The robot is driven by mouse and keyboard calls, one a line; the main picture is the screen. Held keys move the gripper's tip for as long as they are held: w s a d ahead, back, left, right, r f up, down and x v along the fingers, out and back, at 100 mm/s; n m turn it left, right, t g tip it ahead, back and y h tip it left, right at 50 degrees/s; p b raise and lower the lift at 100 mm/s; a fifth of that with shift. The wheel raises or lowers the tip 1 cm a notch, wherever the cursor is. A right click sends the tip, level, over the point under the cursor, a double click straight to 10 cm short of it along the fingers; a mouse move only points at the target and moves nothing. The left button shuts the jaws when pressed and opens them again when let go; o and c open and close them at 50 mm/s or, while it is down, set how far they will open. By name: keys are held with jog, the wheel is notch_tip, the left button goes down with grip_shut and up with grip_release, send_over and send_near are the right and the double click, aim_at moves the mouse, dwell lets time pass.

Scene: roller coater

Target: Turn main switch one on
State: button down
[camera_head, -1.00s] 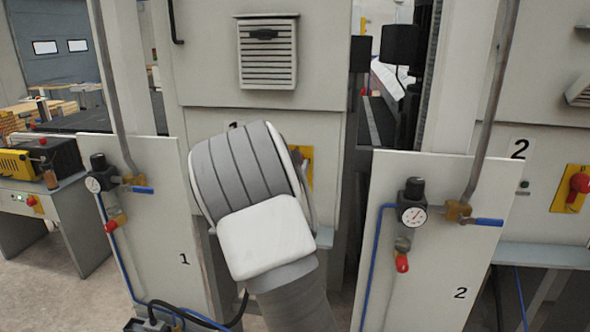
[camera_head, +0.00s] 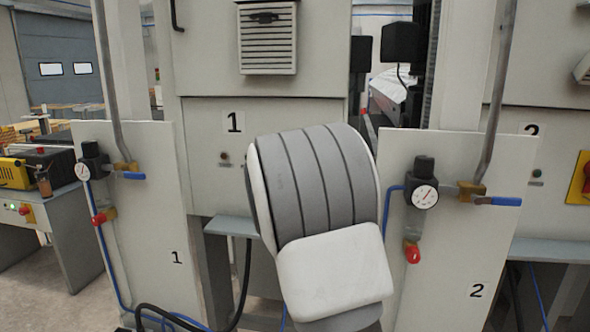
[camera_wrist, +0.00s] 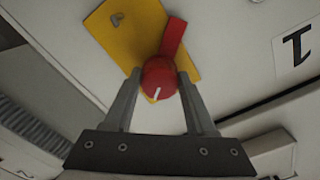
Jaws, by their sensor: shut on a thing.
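The main switch shows in the wrist view as a red rotary knob (camera_wrist: 160,78) with a white mark, on a yellow plate (camera_wrist: 126,32). A red handle bar sticks out from the knob towards the upper right of that picture. My gripper (camera_wrist: 158,82) has one finger on each side of the knob and is shut on it. A label with the digit 1 (camera_wrist: 296,46) is on the panel beside the switch; it also shows in the head view (camera_head: 234,122). In the head view my arm hides the switch and my gripper.
Front board 1 (camera_head: 150,225) stands at the left with a gauge and valves. Board 2 (camera_head: 445,235) stands at the right with a gauge (camera_head: 425,196) and a blue-handled valve. Another red and yellow switch (camera_head: 584,180) is at the far right edge. A grey ledge (camera_head: 232,226) is under panel 1.

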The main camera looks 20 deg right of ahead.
jog(key=shift+m+b, duration=2.7)
jog(key=shift+m, duration=1.1)
jog(key=shift+c, duration=1.1)
grip_release()
jog(key=shift+a, duration=0.1)
jog(key=p+v, duration=0.1)
jog(key=v, duration=1.6)
jog(key=shift+s, duration=0.2)
jog(key=shift+a+r, duration=0.1)
jog(key=shift+a, duration=0.15)
